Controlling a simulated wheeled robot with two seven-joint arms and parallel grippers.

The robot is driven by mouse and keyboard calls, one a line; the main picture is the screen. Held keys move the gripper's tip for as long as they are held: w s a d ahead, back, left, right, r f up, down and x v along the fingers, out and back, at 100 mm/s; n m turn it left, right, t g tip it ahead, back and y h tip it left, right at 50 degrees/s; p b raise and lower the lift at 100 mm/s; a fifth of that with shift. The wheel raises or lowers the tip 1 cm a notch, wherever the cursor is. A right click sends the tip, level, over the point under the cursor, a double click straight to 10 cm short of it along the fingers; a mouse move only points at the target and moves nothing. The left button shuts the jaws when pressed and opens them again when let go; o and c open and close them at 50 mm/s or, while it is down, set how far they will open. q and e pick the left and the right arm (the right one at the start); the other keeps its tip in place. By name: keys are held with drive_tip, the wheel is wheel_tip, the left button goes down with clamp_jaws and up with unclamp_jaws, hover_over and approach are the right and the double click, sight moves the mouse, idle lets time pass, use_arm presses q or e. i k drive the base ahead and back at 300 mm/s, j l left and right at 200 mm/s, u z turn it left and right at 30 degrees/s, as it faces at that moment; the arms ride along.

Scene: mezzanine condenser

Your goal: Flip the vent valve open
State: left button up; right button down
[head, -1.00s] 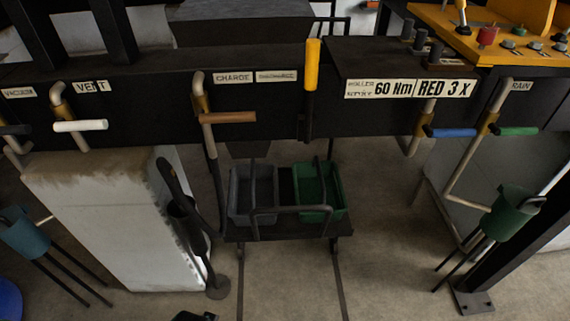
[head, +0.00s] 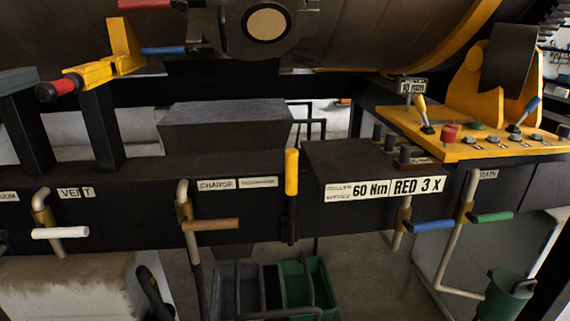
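The vent valve sits at the left of the head view, beside a white VENT label (head: 75,193) on the dark beam. Its white lever handle (head: 60,233) lies level, across the pale pipe, and points to the right. Its brass body (head: 42,215) is on the bent pipe just above the handle. Neither of my grippers is in view. Nothing touches the white handle.
A brown-handled charge valve (head: 211,224) is to the right, then an upright yellow lever (head: 292,172). Blue (head: 433,225) and green (head: 491,217) handles are farther right. A yellow control panel (head: 470,140) stands at upper right. Grey (head: 237,290) and green (head: 307,285) bins are below.

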sight(39, 230)
drive_tip(key=u, duration=1.5)
